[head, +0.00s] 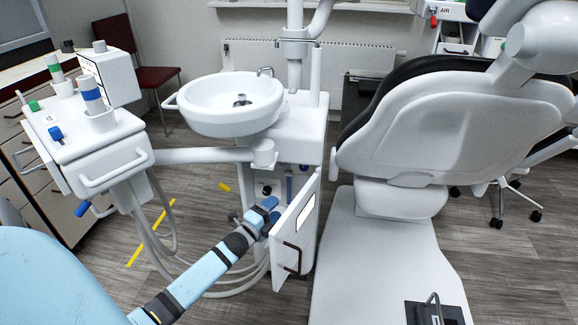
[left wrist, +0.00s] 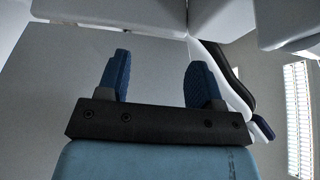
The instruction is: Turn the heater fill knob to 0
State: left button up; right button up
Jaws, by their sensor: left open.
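The white dental unit (head: 290,130) stands at the centre of the head view, with an open compartment low on its front. A small dark round part (head: 266,190) shows inside the compartment; I cannot tell whether it is the heater fill knob, and no markings are readable. The compartment's white door (head: 296,235) stands open, with a dark handle. My left gripper (head: 268,212) is at the compartment opening, just left of the door, its tips partly hidden. In the left wrist view my left gripper (left wrist: 159,78) is open with nothing between its blue fingers. My right gripper is not in view.
A white basin (head: 230,105) sits above the compartment. The dental chair (head: 440,130) and its base (head: 385,260) stand to the right. An instrument console (head: 85,140) is at the left, its hoses (head: 165,240) hanging near my left arm. A light blue surface (head: 50,285) fills the lower left.

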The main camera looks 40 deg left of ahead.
pick_arm(q)
jog(key=t+h+b, duration=0.1)
jog(key=h+b, duration=0.1)
jog(key=b, duration=0.2)
send_near(301, 170)
jog(key=s+d+f, duration=0.1)
jog(key=d, duration=0.2)
jog(key=shift+n+t+h, duration=0.7)
jog(key=shift+n, duration=0.1)
jog(key=w+a, duration=0.1)
jog(key=w+a+r+b, duration=0.1)
jog(key=w, duration=0.1)
jog(key=w+a+b, duration=0.1)
jog(key=w, duration=0.1)
jog(key=shift+w+r, duration=0.2)
jog(key=b+x, duration=0.3)
jog(key=x, duration=0.3)
jog(key=shift+w+d, duration=0.15)
jog(key=shift+w, duration=0.15)
jog(key=shift+w+r, duration=0.2)
jog(key=shift+w, duration=0.1)
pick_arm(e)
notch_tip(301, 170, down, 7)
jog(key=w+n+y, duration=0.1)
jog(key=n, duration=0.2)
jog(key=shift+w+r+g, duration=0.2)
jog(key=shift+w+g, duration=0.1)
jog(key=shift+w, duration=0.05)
